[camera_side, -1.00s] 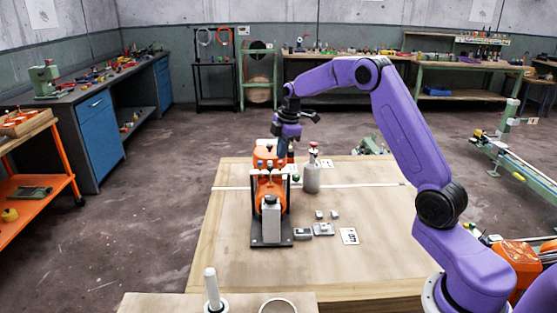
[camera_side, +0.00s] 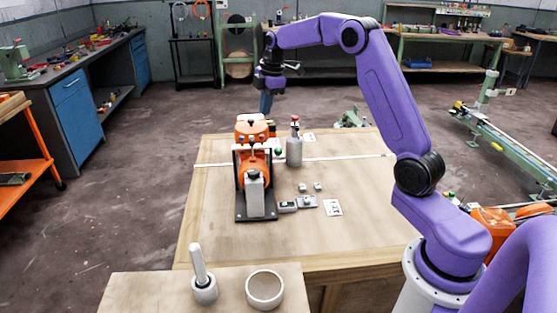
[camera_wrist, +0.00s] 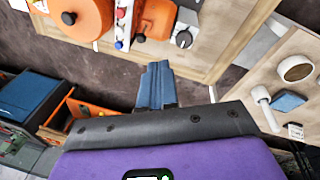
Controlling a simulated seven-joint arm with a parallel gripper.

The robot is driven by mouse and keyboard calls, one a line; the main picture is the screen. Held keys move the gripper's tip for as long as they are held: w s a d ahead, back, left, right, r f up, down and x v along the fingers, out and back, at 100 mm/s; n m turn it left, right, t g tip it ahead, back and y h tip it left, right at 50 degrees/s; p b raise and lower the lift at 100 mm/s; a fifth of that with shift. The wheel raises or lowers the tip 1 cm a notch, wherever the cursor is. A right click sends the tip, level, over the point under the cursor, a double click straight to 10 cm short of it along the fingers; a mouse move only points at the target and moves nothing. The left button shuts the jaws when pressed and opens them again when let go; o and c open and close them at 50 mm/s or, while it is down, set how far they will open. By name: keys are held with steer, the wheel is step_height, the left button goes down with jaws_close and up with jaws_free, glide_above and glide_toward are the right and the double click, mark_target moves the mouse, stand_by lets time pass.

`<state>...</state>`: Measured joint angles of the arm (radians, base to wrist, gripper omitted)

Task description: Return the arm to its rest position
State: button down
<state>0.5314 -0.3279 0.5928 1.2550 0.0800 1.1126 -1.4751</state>
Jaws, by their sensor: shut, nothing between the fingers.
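My gripper (camera_side: 266,102) is shut and empty. In the side view it hangs pointing down, in the air above and behind the orange machine (camera_side: 252,132) on the wooden table. In the wrist view my closed blue-grey fingers (camera_wrist: 156,84) show in the middle, with bare floor behind them. My purple arm reaches up from its base at the lower right and bends over to the left. Nothing touches the gripper.

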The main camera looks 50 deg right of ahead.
steer(key=s+a+r+g, duration=0.1)
steer(key=s+a, duration=1.5)
steer(key=a, duration=0.5)
steer(key=s+f, duration=0.2)
steer(key=s, duration=1.1)
steer(key=s+f+m+g, duration=0.1)
steer(key=s+f, duration=0.1)
steer(key=s, duration=1.2)
steer(key=shift+d+m, duration=0.25)
steer(key=shift+m, duration=0.05)
steer(key=shift+f, duration=0.1)
